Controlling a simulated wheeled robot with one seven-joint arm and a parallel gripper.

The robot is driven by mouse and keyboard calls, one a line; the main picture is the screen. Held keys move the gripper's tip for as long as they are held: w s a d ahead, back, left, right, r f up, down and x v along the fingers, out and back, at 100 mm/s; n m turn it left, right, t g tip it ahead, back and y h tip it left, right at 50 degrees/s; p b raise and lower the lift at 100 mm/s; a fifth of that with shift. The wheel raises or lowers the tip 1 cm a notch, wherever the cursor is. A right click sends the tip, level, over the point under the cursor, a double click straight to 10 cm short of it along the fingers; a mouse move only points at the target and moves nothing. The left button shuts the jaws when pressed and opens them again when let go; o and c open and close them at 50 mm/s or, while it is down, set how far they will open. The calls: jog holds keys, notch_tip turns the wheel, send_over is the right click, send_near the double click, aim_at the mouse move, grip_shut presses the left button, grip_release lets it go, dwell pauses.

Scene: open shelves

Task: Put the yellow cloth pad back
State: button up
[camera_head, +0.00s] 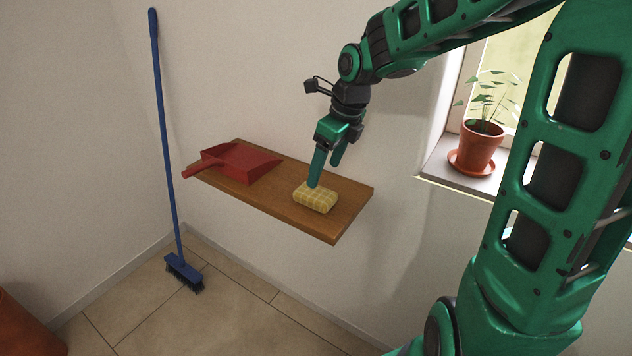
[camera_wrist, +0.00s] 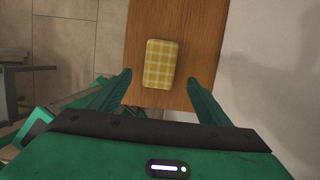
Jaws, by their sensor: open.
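The yellow cloth pad (camera_head: 315,198) lies flat on the wooden shelf (camera_head: 353,205), right of its middle. It is a checked, rounded block. In the wrist view the pad (camera_wrist: 161,64) lies ahead of and between my fingers, apart from both. My gripper (camera_head: 324,176) is open and points down at the shelf, above and just behind the pad in the head view. In the wrist view my gripper (camera_wrist: 159,84) has both fingers spread wide with nothing between the tips but shelf and pad. The exact height above the pad is hard to tell.
A red dustpan (camera_head: 240,163) lies on the shelf's left part. A blue broom (camera_head: 166,140) leans against the wall at the left. A potted plant (camera_head: 481,140) stands on the windowsill (camera_head: 446,172) at the right. The shelf between dustpan and pad is clear.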

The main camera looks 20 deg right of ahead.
jog(key=s+d+r+n+g+h, duration=0.1)
jog(key=s+d+r+n+h, duration=0.1)
jog(key=s+d+n, duration=1.2)
jog(key=s+f+n+g, duration=0.1)
jog(key=s+f+n, duration=0.2)
jog(key=s+n, duration=0.5)
jog(key=s, duration=0.7)
jog(key=shift+d+g, duration=0.4)
jog(key=shift+w+f, duration=0.3)
jog(key=shift+w, duration=0.4)
